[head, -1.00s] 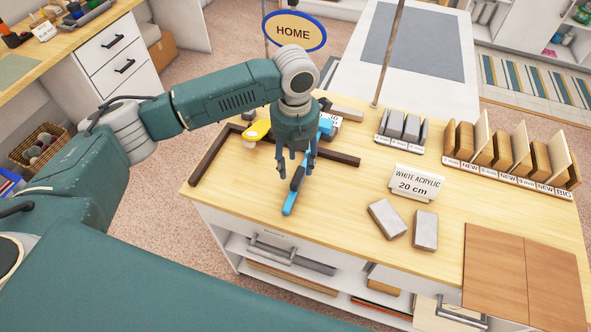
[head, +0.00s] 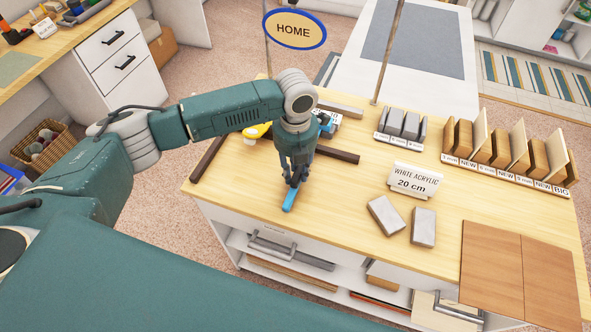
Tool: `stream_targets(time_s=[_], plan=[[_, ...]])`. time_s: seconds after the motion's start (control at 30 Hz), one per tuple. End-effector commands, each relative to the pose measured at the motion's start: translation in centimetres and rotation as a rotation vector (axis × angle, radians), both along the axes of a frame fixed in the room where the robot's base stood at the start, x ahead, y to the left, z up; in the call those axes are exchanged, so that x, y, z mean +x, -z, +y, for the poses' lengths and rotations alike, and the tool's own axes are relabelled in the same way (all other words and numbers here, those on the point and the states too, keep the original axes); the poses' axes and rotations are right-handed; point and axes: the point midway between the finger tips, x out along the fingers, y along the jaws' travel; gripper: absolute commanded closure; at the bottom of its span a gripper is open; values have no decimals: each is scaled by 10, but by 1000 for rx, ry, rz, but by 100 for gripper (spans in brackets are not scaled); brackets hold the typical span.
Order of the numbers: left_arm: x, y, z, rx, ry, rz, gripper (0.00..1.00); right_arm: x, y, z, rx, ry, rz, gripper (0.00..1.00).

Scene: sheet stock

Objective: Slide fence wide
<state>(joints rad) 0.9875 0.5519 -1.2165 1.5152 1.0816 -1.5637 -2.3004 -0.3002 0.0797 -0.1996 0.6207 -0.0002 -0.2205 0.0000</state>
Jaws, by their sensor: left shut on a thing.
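My left gripper (head: 294,178) reaches down over the table and is shut on a narrow blue-ended bar (head: 290,201). The bar's near blue end sticks out below the fingers, and another blue part (head: 326,124) shows behind the gripper. The middle of the bar is hidden by the gripper and wrist. A dark brown rail (head: 337,154) runs across behind the gripper, and a second dark rail (head: 207,160) runs along the left. I cannot tell which piece is the fence. My right gripper is not in view.
A yellow tool (head: 256,131) lies behind my forearm. A "WHITE ACRYLIC 20 cm" sign (head: 414,181) and two grey blocks (head: 424,227) stand to the right. Sample racks (head: 510,170) and brown panels (head: 492,270) are farther right. The wooden table (head: 340,225) is clear near the front.

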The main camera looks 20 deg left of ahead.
Motion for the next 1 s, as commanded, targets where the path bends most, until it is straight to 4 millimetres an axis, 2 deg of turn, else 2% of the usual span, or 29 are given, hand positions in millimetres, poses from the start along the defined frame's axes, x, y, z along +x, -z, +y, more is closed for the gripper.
stream_targets(time_s=[0.17,0.27,0.37,0.7,0.83,1.0], plan=[[0,-1,-4,-1,1,0,100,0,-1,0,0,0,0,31],[0,-1,-15,-2,2,0,100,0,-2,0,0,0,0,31],[-1,-2,-35,-5,4,0,100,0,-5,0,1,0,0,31],[-4,0,-119,-4,4,0,100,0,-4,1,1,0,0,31],[-5,-1,-144,-5,3,0,100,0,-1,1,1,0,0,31],[-5,-1,-163,-4,0,-1,100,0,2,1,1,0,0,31]])
